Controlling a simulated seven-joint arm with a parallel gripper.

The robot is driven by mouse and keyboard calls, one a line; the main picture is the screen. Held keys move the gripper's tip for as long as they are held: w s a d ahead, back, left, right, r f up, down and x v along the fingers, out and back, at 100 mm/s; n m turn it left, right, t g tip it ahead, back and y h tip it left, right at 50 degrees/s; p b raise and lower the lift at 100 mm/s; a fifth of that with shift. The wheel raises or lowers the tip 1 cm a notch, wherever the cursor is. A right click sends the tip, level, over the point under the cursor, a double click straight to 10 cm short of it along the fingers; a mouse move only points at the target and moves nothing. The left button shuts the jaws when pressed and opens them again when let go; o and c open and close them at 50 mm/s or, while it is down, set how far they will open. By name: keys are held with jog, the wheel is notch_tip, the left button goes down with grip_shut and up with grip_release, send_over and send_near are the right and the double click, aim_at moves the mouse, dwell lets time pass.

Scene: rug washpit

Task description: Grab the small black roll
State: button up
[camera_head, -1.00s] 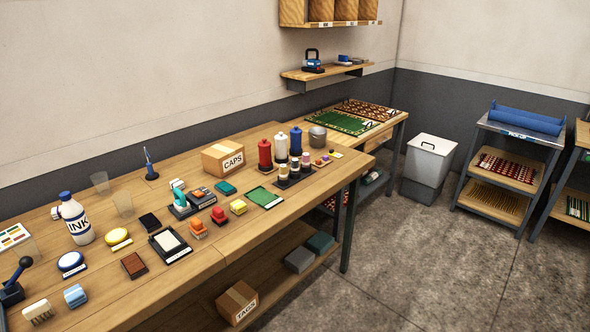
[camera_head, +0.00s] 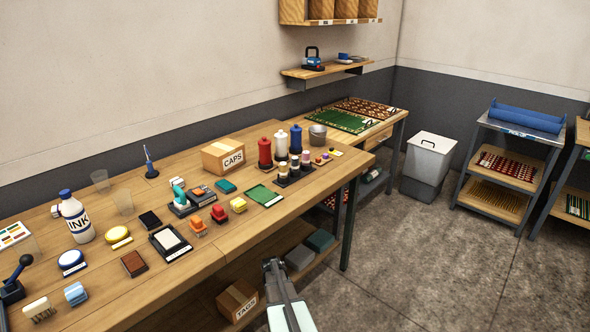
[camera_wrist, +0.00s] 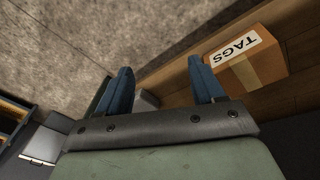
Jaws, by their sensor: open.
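I cannot pick out a black roll with certainty. A tiny dark item (camera_head: 332,150) lies with small coloured pieces on the far part of the bench, right of the grey bucket; its shape is too small to tell. My gripper (camera_head: 272,264) shows at the bottom centre of the head view, in front of the bench's front edge and well away from those pieces. In the wrist view my gripper (camera_wrist: 163,80) has its two blue fingers apart, with nothing between them.
The bench (camera_head: 215,243) holds stamps, an ink bottle (camera_head: 76,217), a CAPS box (camera_head: 223,157) and a rack of small jars (camera_head: 296,174). A TAGS box (camera_head: 237,300) sits on the lower shelf; it also shows in the wrist view (camera_wrist: 247,62). Open floor lies to the right.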

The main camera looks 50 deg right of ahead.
jog(key=d+r+m+h, duration=0.1)
jog(key=d+r, duration=0.4)
jog(key=d, duration=0.3)
jog(key=d+r+m+t+h, duration=0.1)
jog(key=d+r, duration=0.3)
jog(key=d, duration=0.5)
jog(key=d+r+m+h, duration=0.1)
jog(key=d+r, duration=0.4)
jog(key=d, duration=0.3)
jog(key=s+d+r+m+h, duration=0.1)
jog(key=s+d+r+m, duration=0.15)
jog(key=d+r, duration=0.65)
jog(key=s+d+r+m+h, duration=0.25)
jog(key=d+r, duration=0.35)
jog(key=r, duration=0.7)
jog(key=n+t+y, duration=0.2)
jog(key=n+y, duration=0.3)
jog(key=y, duration=0.1)
send_near(295, 158)
jog(key=x, duration=0.6)
jog(key=shift+s+f, duration=0.1)
jog(key=shift+s, duration=0.25)
jog(key=shift+w+x, duration=0.15)
jog(key=shift+x, duration=1.15)
jog(key=shift+w+x, duration=0.2)
jog(key=shift+x, duration=1.05)
jog(key=c, duration=1.1)
